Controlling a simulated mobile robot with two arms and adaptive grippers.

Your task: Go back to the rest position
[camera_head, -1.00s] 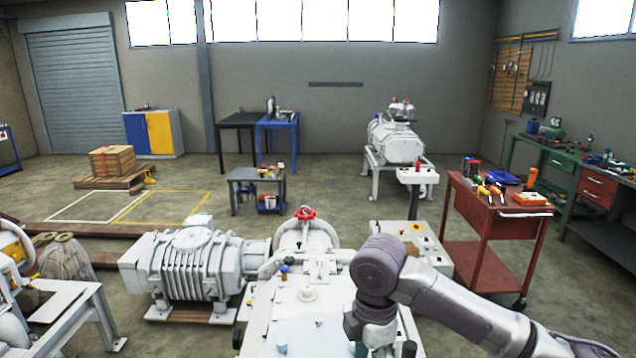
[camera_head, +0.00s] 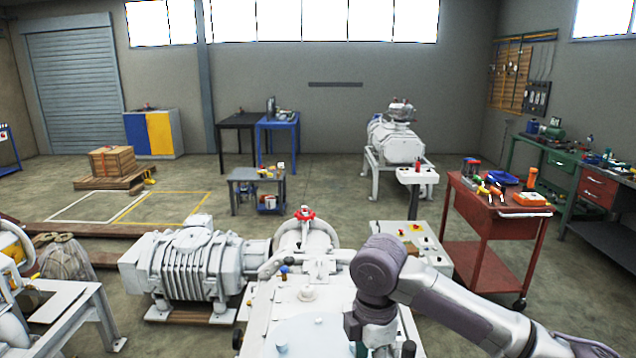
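My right arm comes in from the lower right and bends downward over the right side of the white vacuum machine (camera_head: 270,315). Its purple-grey joint stands in front of the machine's top. The fingers of my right gripper are cut off by the bottom edge, so I cannot see them. My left arm and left gripper do not show. The machine has a red handwheel (camera_head: 304,213) at its back and a small blue cap (camera_head: 284,270) on its top.
A ribbed white pump (camera_head: 195,265) adjoins the machine on the left. A red tool cart (camera_head: 490,225) with several tools stands to the right. A control panel (camera_head: 420,240) stands behind my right arm. Open floor lies further back, left of centre.

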